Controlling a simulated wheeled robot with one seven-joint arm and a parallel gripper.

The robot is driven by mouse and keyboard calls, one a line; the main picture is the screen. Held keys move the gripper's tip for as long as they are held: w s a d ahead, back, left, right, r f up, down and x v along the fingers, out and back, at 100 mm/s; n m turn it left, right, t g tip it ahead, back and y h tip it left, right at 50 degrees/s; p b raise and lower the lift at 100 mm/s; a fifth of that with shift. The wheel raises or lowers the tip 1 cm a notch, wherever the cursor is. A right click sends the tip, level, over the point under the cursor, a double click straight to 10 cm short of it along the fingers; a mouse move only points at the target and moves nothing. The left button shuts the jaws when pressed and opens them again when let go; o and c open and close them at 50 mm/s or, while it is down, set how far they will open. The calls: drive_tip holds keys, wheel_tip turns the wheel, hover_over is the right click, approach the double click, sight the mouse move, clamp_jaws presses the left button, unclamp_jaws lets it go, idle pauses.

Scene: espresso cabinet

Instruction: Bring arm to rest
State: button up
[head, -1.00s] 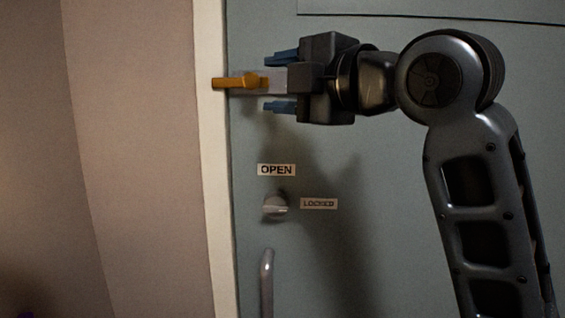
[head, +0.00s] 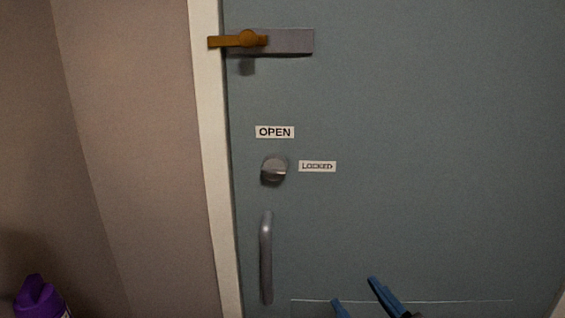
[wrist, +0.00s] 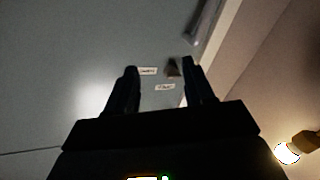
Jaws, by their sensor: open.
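My gripper (head: 357,296) shows only its blue fingertips at the bottom of the head view, low in front of the grey-green cabinet door (head: 430,150). In the wrist view my gripper (wrist: 160,85) has its two dark fingers apart, with nothing between them but the distant door. The rest of my arm is out of the head view.
An orange latch (head: 247,39) on a grey plate lies across the door's left edge. Below are a round knob (head: 274,169), OPEN (head: 275,132) and LOCKED (head: 317,166) labels, and a vertical handle (head: 266,258). A purple bottle (head: 40,298) stands bottom left.

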drive_tip(key=s+d+f+m+h, duration=0.2)
drive_tip(key=s+d+f+m, duration=0.15)
drive_tip(key=s+f, duration=0.45)
drive_tip(key=s+d+m+g+h, duration=0.1)
drive_tip(key=s+d+m, duration=0.1)
drive_tip(key=s, duration=1.1)
drive_tip(key=s+d+m+g+h, duration=0.1)
drive_tip(key=s+d, duration=0.4)
drive_tip(key=s, duration=0.8)
drive_tip(key=shift+f+m+g+h, duration=0.2)
drive_tip(key=shift+m+g+h, duration=0.1)
drive_tip(key=shift+m+h, duration=0.3)
